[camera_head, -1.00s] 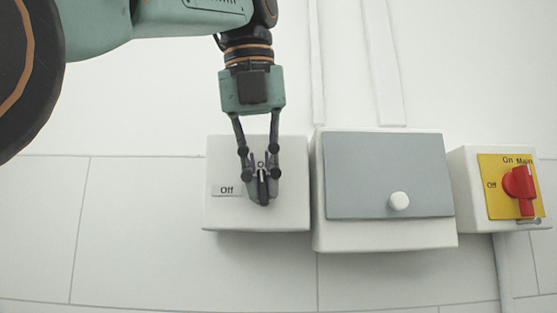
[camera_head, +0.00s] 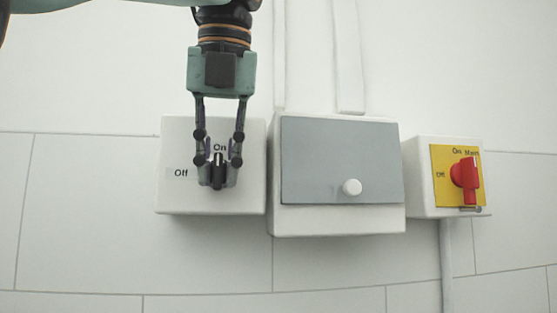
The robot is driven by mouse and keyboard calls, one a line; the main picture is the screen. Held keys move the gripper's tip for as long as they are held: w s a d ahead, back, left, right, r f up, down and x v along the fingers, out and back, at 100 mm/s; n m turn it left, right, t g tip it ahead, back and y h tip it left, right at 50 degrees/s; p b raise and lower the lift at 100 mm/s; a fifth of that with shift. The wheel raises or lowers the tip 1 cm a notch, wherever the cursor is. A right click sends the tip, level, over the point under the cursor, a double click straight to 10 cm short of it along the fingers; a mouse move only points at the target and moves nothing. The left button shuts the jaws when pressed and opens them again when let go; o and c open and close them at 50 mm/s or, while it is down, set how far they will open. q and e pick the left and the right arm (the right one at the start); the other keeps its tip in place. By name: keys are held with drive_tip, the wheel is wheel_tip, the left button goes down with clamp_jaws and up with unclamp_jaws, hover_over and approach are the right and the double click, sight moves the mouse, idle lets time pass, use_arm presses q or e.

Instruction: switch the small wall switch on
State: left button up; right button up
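The small wall switch is a white box (camera_head: 175,196) at left on the wall, with "Off" printed at the left and "On" above its black knob (camera_head: 218,170). The knob stands upright, in line with "On". My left gripper (camera_head: 218,177) comes down from above, its fingers on either side of the knob. The fingertips look spread, with small gaps beside the knob, so it appears open around it. The fingers hide parts of the box front. My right gripper is not in view.
Further right is a main switch with a yellow plate (camera_head: 442,160) and red handle (camera_head: 466,177). The tiled wall below is clear.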

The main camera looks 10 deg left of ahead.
use_arm(q)
drive_tip(key=shift+o, duration=1.1)
drive_tip(key=shift+s+r, duration=0.1)
drive_tip(key=shift+r, duration=0.05)
